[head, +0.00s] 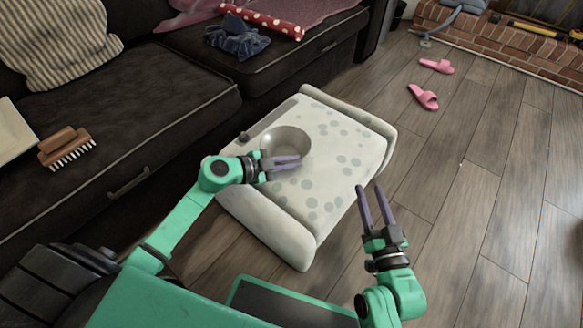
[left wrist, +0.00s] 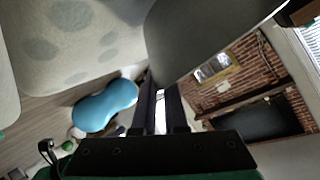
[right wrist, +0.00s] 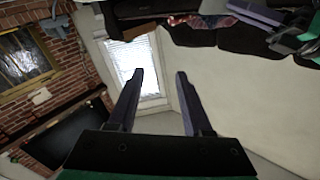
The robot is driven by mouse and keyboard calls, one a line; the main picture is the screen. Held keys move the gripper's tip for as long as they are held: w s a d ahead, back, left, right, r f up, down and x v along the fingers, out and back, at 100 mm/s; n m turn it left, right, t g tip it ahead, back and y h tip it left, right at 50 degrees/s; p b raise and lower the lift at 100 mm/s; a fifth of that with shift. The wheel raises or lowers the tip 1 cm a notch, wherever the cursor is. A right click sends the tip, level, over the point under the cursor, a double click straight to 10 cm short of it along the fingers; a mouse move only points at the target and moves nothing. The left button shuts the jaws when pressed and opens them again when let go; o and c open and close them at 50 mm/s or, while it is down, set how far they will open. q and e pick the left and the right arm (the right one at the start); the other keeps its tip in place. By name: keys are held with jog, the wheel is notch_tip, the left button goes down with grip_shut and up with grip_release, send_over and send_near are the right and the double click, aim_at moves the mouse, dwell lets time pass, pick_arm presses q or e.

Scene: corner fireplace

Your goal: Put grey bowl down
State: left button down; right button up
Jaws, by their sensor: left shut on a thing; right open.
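The grey bowl (head: 287,138) is over the white, grey-spotted padded piece (head: 345,160) in the head view. My left gripper (head: 298,161) is shut on the bowl's near edge. In the left wrist view the bowl (left wrist: 205,35) is a large dark grey shape at the fingertips (left wrist: 160,92). I cannot tell whether the bowl touches the spotted surface. My right gripper (head: 369,188) is open and empty, to the right of the padded piece; its spread fingers also show in the right wrist view (right wrist: 160,75).
A dark sofa (head: 130,90) fills the left and back, with a brush (head: 65,147) and a blue cloth (head: 237,38) on it. Pink slippers (head: 424,97) lie on the wooden floor, which is mostly clear at right. A brick hearth (head: 505,40) is at the back right.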

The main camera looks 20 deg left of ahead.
pick_arm(q)
jog(key=shift+f+b, duration=0.6)
jog(key=shift+f, duration=0.35)
pick_arm(e)
jog(key=w+r+t, duration=0.1)
jog(key=r+t, duration=0.1)
jog(key=r, duration=0.5)
jog(key=w+d+r+t+y, duration=0.1)
jog(key=w+r+t, duration=0.1)
jog(key=r, duration=0.6)
jog(key=shift+d+n+t, duration=0.25)
jog(key=shift+n+t, duration=0.15)
jog(key=shift+w, duration=0.1)
pick_arm(q)
jog(key=c, duration=1)
grip_release()
jog(key=shift+f, duration=0.15)
jog(key=shift+o, duration=0.2)
